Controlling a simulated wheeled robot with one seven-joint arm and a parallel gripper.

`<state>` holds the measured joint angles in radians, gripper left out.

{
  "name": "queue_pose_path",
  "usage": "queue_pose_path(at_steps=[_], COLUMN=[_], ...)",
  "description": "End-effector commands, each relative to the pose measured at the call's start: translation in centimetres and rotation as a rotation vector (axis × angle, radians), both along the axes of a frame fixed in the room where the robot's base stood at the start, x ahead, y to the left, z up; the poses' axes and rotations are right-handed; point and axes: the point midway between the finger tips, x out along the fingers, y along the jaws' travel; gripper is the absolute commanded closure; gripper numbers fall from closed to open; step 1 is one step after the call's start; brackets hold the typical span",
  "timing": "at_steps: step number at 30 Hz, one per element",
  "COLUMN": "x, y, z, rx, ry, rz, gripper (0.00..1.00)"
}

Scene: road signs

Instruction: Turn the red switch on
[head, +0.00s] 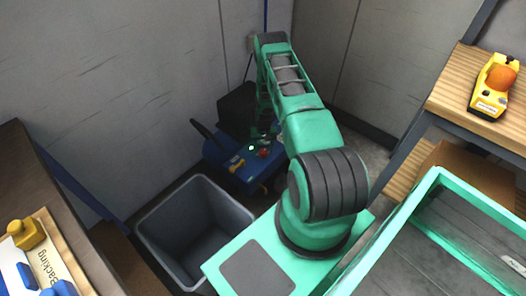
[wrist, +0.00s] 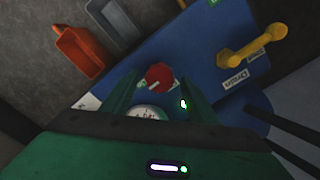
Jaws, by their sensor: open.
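The red switch (wrist: 159,77) is a round red knob on a blue panel (wrist: 205,50). It also shows as a small red spot on the blue machine in the head view (head: 264,152). In the wrist view my gripper (wrist: 157,84) is open, its two green fingers on either side of the knob in the picture. I cannot tell how far the fingertips are from the knob. A pale round gauge (wrist: 147,112) lies partly hidden between the fingers. In the head view my arm covers part of the machine, and the fingers are hard to make out.
A yellow lever (wrist: 252,48) and an orange-red tray (wrist: 80,52) flank the knob in the wrist view. A grey bin (head: 195,225) stands in front of the machine. A wooden shelf (head: 450,90) and green-rimmed tray (head: 405,210) are at right, a desk (head: 40,190) at left.

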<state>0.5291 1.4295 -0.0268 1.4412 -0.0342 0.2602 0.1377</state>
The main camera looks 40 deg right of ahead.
Motion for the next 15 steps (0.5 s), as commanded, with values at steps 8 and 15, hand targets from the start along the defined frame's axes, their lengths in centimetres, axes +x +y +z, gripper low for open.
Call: queue_pose_path(at_steps=[8, 15], x=[0.2, 0.2], y=[-0.1, -0.1], z=[5.0, 8.4], rx=[-0.002, -0.001], ry=[-0.003, -0.002], rz=[0.000, 0.000], gripper=[0.46, 0.46])
